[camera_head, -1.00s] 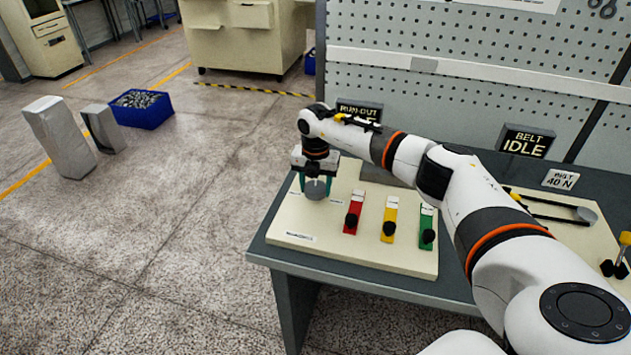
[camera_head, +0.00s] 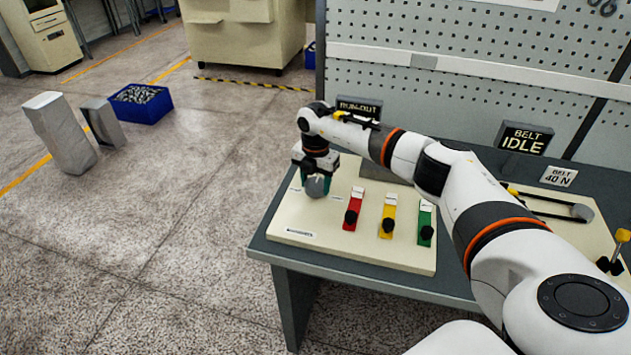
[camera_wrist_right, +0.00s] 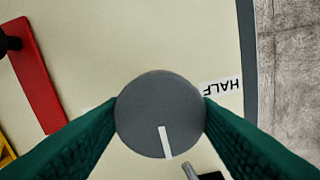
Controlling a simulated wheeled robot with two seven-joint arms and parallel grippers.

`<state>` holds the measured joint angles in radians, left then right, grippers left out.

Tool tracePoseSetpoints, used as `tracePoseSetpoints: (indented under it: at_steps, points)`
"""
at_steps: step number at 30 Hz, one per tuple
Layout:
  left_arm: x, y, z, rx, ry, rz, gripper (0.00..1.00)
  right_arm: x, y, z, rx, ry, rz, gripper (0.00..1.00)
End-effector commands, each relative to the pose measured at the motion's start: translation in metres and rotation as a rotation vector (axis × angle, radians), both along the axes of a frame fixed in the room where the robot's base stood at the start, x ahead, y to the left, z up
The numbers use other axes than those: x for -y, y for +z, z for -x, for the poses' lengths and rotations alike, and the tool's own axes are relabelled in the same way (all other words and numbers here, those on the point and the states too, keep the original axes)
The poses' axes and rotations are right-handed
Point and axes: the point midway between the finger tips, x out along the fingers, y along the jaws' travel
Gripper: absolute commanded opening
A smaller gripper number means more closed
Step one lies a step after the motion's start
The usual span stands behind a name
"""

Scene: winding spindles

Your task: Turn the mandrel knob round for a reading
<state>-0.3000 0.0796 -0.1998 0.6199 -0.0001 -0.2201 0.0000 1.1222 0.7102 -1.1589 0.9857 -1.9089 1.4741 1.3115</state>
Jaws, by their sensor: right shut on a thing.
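The mandrel knob (camera_head: 318,188) is a grey round knob standing at the left end of a cream panel (camera_head: 385,258). My right gripper (camera_head: 316,183) comes down on it from above, its green fingers on opposite sides of it. In the right wrist view the knob (camera_wrist_right: 150,105) sits between both fingers, which are shut on it. Its white pointer line (camera_wrist_right: 165,142) runs towards the bottom of that view, slightly right. A label reading HALF (camera_wrist_right: 222,87) is just right of the knob, upside down. My left gripper is not in view.
Red (camera_head: 354,208), yellow (camera_head: 389,213) and green (camera_head: 425,222) strips with black knobs stand right of the mandrel knob. Behind are a RUN-OUT sign (camera_head: 360,107), unreadable below, and a BELT IDLE sign (camera_head: 524,138). Open floor lies left of the bench (camera_head: 370,283).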

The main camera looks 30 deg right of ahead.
Motion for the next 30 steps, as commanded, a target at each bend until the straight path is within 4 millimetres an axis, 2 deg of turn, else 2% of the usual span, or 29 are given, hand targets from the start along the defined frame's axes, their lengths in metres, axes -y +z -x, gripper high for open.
tracePoseSetpoints:
  at_steps: [1, 5, 16, 20, 30]
  points:
    - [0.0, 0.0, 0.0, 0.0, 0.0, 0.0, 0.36, 0.001, 0.001, -0.001, 0.003, 0.0, 0.001, 0.55]
    - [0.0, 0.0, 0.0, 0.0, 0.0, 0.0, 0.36, 0.0, 0.001, -0.001, 0.003, 0.0, 0.001, 0.75]
    - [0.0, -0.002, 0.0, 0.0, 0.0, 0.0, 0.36, 0.0, 0.006, -0.001, 0.002, 0.001, 0.0, 0.75]
    - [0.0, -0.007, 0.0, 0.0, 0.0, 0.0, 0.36, 0.0, 0.024, -0.001, 0.004, 0.001, 0.0, 0.75]
    - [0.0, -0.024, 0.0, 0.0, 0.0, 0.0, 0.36, 0.0, 0.094, -0.001, 0.006, 0.001, 0.0, 0.75]
